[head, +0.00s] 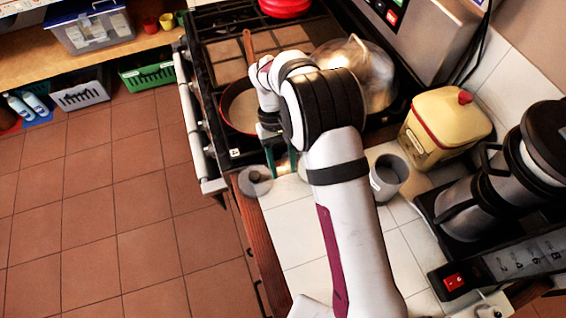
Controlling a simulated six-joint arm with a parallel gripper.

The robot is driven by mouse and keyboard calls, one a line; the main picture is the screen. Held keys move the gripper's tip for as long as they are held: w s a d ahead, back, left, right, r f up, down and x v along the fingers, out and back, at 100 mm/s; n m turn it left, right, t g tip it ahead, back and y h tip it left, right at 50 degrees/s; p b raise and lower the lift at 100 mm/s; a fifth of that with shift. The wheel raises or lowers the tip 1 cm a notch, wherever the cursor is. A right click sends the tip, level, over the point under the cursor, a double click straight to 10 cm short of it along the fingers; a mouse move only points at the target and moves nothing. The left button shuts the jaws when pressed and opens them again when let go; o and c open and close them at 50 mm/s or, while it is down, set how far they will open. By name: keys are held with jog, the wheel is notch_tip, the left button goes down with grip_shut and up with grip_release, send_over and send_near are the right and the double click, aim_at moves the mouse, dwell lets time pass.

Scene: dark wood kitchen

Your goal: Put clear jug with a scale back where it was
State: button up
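My gripper (281,165) points down over the near edge of the stove, where it meets the white tiled counter (300,237). Its two green fingers are apart, and I see nothing clearly clamped between them. A small greyish, see-through round thing (254,181) is just left of the fingers, at the counter's front corner. It may be the clear jug, but no scale can be made out on it. I cannot tell whether it touches the fingers. My arm hides part of the counter and stove.
A red pan (239,106) and a shiny metal pot (369,68) are on the stove. A grey cup (388,178) stands right of my arm. Bare tiles lie beside my forearm.

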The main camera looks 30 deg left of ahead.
jog(key=shift+r, duration=0.1)
jog(key=v, duration=1.2)
jog(key=d+r+m+y, duration=0.2)
jog(key=d+r+m, duration=0.2)
jog(key=d+r, duration=0.45)
jog(key=s+d+r+m+t+y, duration=0.15)
jog(key=s+d+m, duration=0.55)
jog(key=s+d, duration=0.8)
jog(key=s+d+f+m+t+y, duration=0.1)
jog(key=s+d+f+m, duration=0.1)
jog(key=s+f+m, duration=0.1)
jog(key=s+f, duration=0.1)
jog(key=s, duration=0.1)
jog(key=shift+s+d+m, duration=0.3)
jog(key=shift+s+d, duration=0.1)
